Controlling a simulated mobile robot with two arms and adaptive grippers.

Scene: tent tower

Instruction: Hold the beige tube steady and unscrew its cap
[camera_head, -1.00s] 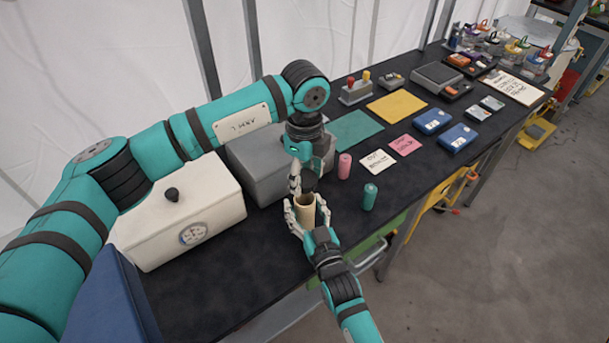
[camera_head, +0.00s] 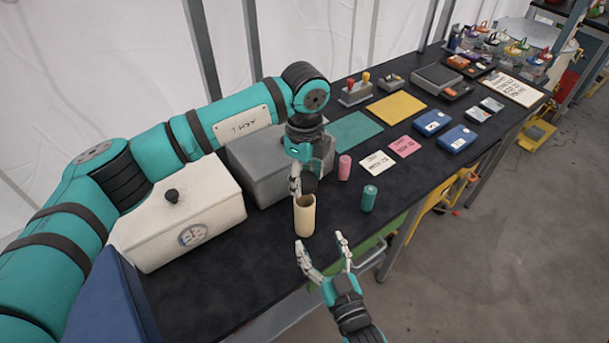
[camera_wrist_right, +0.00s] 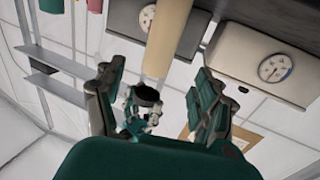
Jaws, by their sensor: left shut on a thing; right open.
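The beige tube (camera_head: 304,219) stands upright on the dark bench with its open top showing; it also shows in the right wrist view (camera_wrist_right: 168,38), where the picture is upside down. My left gripper (camera_head: 297,184) is shut on the dark round cap (camera_head: 310,184) just above the tube. In the right wrist view the cap (camera_wrist_right: 147,96) looks separated from the tube's end by a small gap.
A pink tube (camera_head: 345,167) and a green tube (camera_head: 369,198) stand to the right. A grey box (camera_head: 265,170) and a white box (camera_head: 175,215) with a dial are behind and left. Cards, mats and blue cases lie farther along the bench. Its front edge is near my right gripper.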

